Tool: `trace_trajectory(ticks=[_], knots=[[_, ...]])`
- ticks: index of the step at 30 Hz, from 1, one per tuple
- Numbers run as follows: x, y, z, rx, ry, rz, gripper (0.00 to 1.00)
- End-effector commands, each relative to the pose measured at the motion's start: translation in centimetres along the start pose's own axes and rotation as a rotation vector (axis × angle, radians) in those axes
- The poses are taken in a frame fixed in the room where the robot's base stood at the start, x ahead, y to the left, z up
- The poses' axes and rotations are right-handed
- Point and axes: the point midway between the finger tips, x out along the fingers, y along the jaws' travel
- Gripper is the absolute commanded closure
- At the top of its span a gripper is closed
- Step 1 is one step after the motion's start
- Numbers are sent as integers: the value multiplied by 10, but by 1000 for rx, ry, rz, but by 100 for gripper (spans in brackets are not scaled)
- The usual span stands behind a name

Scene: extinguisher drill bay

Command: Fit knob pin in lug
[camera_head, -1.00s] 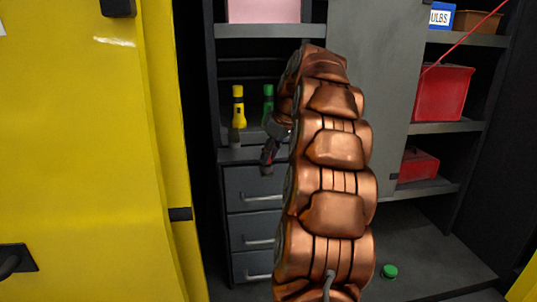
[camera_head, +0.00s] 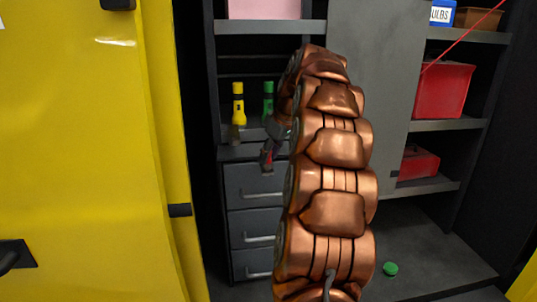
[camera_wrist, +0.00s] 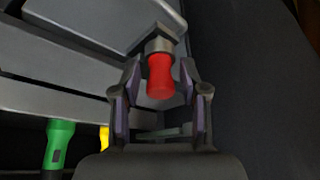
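The red knob (camera_wrist: 160,76) has a grey collar (camera_wrist: 159,46) at its far end in the wrist view. My gripper (camera_wrist: 162,72) has one finger on each side of the knob, and its tips appear closed on it near the collar. A dark, angular piece (camera_wrist: 155,31) lies just beyond the collar. I cannot tell whether that is the lug, and the pin itself is hidden. In the head view my gripper (camera_head: 268,157) points down in front of the drawer unit, with a bit of red at its fingers; my arm hides much of that area.
A yellow torch (camera_head: 238,104) and a green torch (camera_head: 268,101) stand on the shelf above the grey drawers (camera_head: 252,183). A yellow panel (camera_head: 80,150) stands at left. A green cap (camera_head: 390,269) lies on the cabinet floor.

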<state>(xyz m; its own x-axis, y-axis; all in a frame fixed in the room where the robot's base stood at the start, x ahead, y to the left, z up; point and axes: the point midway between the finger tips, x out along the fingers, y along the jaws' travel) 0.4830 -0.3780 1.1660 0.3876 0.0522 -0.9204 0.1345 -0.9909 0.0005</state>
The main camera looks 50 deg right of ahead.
Motion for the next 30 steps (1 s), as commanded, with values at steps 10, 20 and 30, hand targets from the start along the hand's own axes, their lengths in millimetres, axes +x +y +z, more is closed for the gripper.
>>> trace_trajectory(ticks=[10,20,30], knots=[[0,0,0,0,0,0,44],[-22,0,-1,-1,1,0,44],[-60,1,-2,-1,4,4,44]])
